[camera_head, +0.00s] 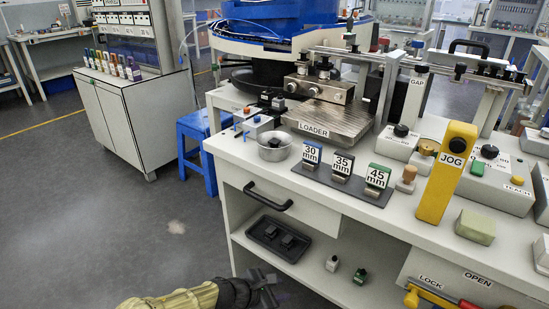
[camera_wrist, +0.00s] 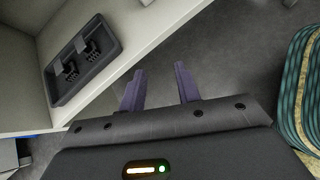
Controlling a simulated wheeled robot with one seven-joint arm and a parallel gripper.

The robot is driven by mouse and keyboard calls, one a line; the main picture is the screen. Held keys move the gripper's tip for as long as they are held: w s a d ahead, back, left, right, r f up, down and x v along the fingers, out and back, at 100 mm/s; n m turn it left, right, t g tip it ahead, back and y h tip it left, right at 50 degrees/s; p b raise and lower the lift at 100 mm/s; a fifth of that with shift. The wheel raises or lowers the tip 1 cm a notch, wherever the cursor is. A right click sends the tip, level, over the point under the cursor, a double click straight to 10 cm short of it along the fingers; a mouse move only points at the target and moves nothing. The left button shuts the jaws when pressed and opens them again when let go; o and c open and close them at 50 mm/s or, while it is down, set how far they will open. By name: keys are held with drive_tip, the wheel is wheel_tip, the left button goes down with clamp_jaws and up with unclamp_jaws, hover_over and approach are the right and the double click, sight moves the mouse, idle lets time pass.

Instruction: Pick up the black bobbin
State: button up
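I cannot tell for certain which thing is the black bobbin. Two small black parts (camera_head: 288,241) lie in a black tray (camera_head: 262,246) on the lower shelf; the wrist view also shows these parts (camera_wrist: 90,48) in the tray (camera_wrist: 66,92), with comb-like ends. A small dark piece (camera_head: 274,142) sits in the metal bowl (camera_head: 264,153) on the bench top. My gripper (camera_head: 268,287) is low in front of the bench, below and in front of the shelf. In the wrist view my gripper (camera_wrist: 160,88) is open, with only floor between its fingers.
A small grey-white item (camera_head: 332,264) and a dark green item (camera_head: 360,276) stand on the shelf right of the tray. The bench top (camera_head: 240,157) and a drawer with a black handle (camera_head: 267,197) overhang it. A blue stool (camera_head: 199,133) stands left; nearby floor is clear.

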drive_tip(key=s+d+r+m+g+y+p, duration=0.25)
drive_tip(key=s+d+m+g, duration=0.25)
drive_tip(key=d+m, duration=0.3)
drive_tip(key=s+d+r+m+t+y+p, duration=0.1)
drive_tip(key=s+d+r+m+y+p, duration=0.1)
drive_tip(key=r+m, duration=0.5)
drive_tip(key=s+d+r+m+y+p, duration=0.2)
drive_tip(key=d+r+m+y, duration=0.1)
drive_tip(key=r+m, duration=0.4)
wheel_tip(320, 180, up, 4)
drive_tip(key=shift+d+f+m+t+y, duration=0.15)
drive_tip(key=shift+f+m+t+y, duration=0.15)
drive_tip(key=shift+t+y, duration=0.15)
drive_tip(key=shift+s, duration=0.2)
